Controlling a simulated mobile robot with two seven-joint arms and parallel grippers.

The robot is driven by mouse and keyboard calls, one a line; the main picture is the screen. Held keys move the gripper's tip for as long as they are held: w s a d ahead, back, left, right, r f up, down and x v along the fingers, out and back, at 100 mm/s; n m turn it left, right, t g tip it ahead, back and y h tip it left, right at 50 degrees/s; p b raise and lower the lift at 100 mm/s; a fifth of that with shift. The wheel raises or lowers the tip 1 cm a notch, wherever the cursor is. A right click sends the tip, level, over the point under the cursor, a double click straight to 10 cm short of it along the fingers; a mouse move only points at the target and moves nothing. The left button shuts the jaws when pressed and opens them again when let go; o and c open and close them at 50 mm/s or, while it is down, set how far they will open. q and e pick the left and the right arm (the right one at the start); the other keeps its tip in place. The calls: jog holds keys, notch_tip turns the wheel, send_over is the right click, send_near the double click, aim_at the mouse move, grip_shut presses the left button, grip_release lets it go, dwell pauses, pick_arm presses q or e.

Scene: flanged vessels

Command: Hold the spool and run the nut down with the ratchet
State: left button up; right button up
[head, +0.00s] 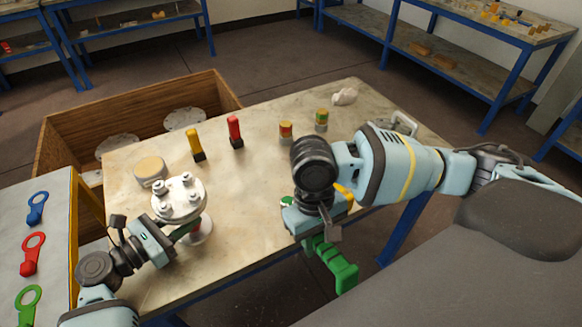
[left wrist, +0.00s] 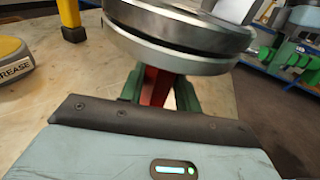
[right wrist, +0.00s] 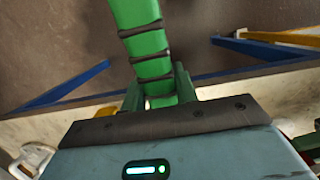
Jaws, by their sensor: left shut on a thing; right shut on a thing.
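The spool (head: 180,200) stands at the table's left front, with a round metal flange on top carrying several bolts or nuts. My left gripper (head: 187,231) is shut on its neck below the flange. In the left wrist view the flange (left wrist: 175,35) is above the fingers and a red part of the neck (left wrist: 157,86) shows between them. My right gripper (head: 314,240) is shut on the green ratchet handle (head: 338,268), in front of the table's right part and apart from the spool. The right wrist view shows the black-banded green handle (right wrist: 143,45) between the fingers. I cannot make out the ratchet's head.
A grease tin (head: 150,171) is behind the spool. A yellow-handled tool (head: 195,143), a red-handled tool (head: 235,131) and two small banded cylinders stand farther back. A wooden crate (head: 70,130) is at left, beside a board (head: 50,225) with coloured tools. The table's middle is clear.

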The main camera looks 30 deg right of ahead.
jog(key=w+a+r+n+t, duration=0.2)
jog(key=w+a+r+n, duration=0.7)
jog(key=w+a+r, duration=0.5)
notch_tip(320, 180, up, 3)
jog(key=shift+a+f, duration=0.1)
jog(key=shift+a, duration=0.65)
jog(key=shift+w, duration=0.1)
jog(key=shift+f, duration=2.25)
jog(key=shift+f, duration=0.45)
jog(key=shift+f, duration=0.7)
